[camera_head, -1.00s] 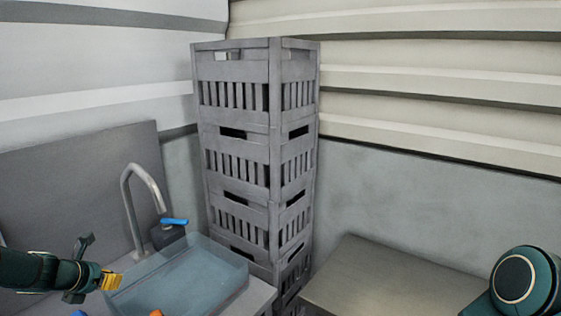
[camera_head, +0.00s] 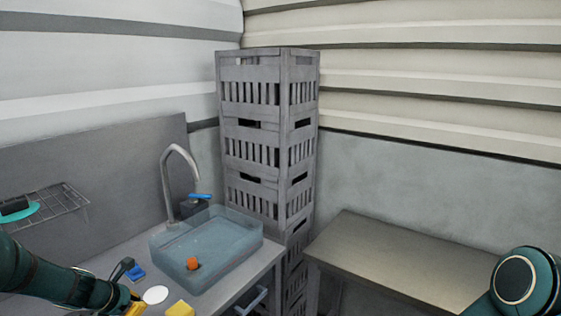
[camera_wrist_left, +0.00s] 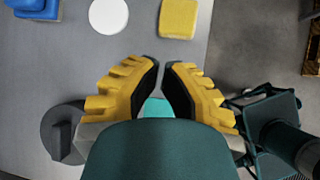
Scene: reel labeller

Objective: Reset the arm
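My left arm comes in at the lower left of the head view. Its gripper (camera_head: 135,304), with yellow finger pads, is low over the grey counter (camera_head: 107,263), partly cut off by the bottom edge. In the left wrist view, the two yellow fingers (camera_wrist_left: 161,66) stand apart, with a narrow gap at the tips. A small teal patch (camera_wrist_left: 157,107) shows between them; I cannot tell what it is. A white disc (camera_head: 155,295) and a yellow block (camera_head: 180,309) lie beside the gripper. My right arm shows at the lower right; its gripper is out of view.
A bluish see-through basin (camera_head: 223,247) with an orange item (camera_head: 192,263) sits by the tap (camera_head: 166,185). A blue object (camera_head: 135,273) lies on the counter. A wire rack (camera_head: 62,203) is on the left. Stacked grey crates (camera_head: 250,130) stand behind; a bare table (camera_head: 400,255) is right.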

